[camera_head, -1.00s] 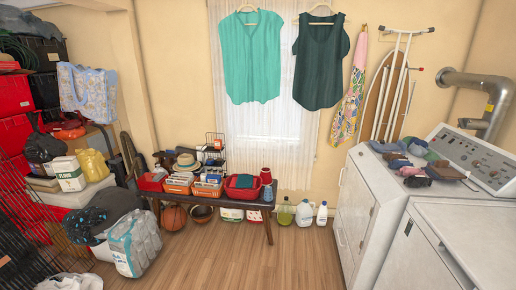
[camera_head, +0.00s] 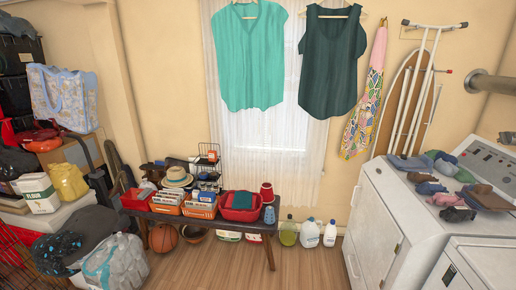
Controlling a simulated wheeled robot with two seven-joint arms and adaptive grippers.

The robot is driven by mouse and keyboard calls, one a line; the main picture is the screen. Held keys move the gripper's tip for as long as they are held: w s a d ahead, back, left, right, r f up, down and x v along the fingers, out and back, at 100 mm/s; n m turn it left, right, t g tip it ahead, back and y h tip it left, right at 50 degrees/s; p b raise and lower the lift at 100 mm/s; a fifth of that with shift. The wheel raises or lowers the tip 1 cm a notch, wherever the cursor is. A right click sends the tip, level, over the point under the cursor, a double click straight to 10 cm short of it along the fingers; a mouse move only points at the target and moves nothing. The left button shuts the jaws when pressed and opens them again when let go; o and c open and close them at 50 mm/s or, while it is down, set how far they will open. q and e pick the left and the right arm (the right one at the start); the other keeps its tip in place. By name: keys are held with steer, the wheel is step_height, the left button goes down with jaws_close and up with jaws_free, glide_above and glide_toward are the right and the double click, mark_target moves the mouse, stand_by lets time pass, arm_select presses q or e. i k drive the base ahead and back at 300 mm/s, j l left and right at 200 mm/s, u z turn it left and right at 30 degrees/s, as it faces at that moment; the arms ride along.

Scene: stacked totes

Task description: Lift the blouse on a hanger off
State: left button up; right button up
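Two sleeveless blouses hang side by side on hangers in front of the window. The left one is turquoise (camera_head: 249,58) and the right one is dark green (camera_head: 328,65). The turquoise blouse's hanger (camera_head: 246,3) is cut by the top edge of the view. The dark blouse's hanger (camera_head: 333,14) shows at its neckline, with its upper part at the picture's top edge. Neither of my grippers shows in the head view.
A low bench (camera_head: 269,247) with orange baskets (camera_head: 201,208) stands under the window. Washing machines (camera_head: 374,220) with socks on top are at the right, and an ironing board (camera_head: 409,95) leans behind. Bags and boxes crowd the left. The wooden floor (camera_head: 222,268) in front of the bench is clear.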

mark_target(249, 38)
steer(key=i, duration=1.65)
steer(key=i+z, duration=0.15)
steer(key=i, duration=0.4)
steer(key=i+j+z, duration=0.1)
steer(key=i, duration=0.45)
